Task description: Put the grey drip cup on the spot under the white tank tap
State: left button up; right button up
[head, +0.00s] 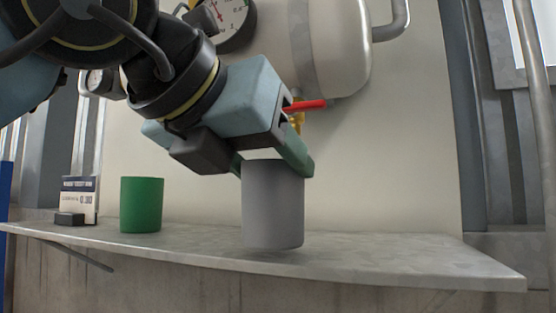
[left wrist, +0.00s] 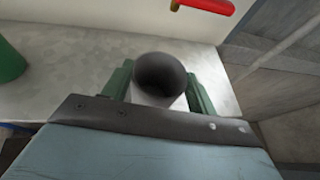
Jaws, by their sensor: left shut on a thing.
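The grey drip cup (head: 273,208) is upright at the shelf, right of the green cup, below the white tank (head: 335,45). My left gripper (head: 275,162) is shut on its upper part. In the left wrist view the cup (left wrist: 162,80) sits between the two green fingers (left wrist: 160,88). I cannot tell whether its base touches the shelf. The tap's red handle (head: 305,105) and a bit of brass (head: 298,122) show behind the gripper; the red handle (left wrist: 208,5) is also at the top of the left wrist view. The spot under the tap is not visible. My right gripper is not in view.
A green cup (head: 142,205) stands on the grey shelf (head: 400,262), left of the grey cup. A small sign (head: 80,198) stands farther left. Gauges (head: 232,22) and a pipe (head: 392,22) are above. The shelf right of the grey cup is clear.

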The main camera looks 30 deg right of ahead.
pick_arm(q)
jog(key=shift+w+d, duration=0.35)
jog(key=shift+d, duration=0.25)
jog(key=shift+w+d, duration=0.3)
jog(key=shift+d, duration=0.3)
jog(key=w+d+p, duration=0.1)
jog(key=d+p, duration=0.1)
jog(key=d, duration=0.1)
jog(key=shift+w+r, duration=0.1)
jog(key=shift+w, duration=0.25)
jog(key=shift+w+d+f, duration=0.1)
jog(key=shift+f, duration=0.3)
jog(key=shift+a, duration=0.2)
jog(key=shift+d+f+b, duration=0.1)
jog(key=shift+f+b, duration=0.15)
jog(key=shift+b, duration=0.05)
jog(key=o, duration=1)
jog(key=shift+r, duration=0.1)
jog(key=shift+c, duration=0.2)
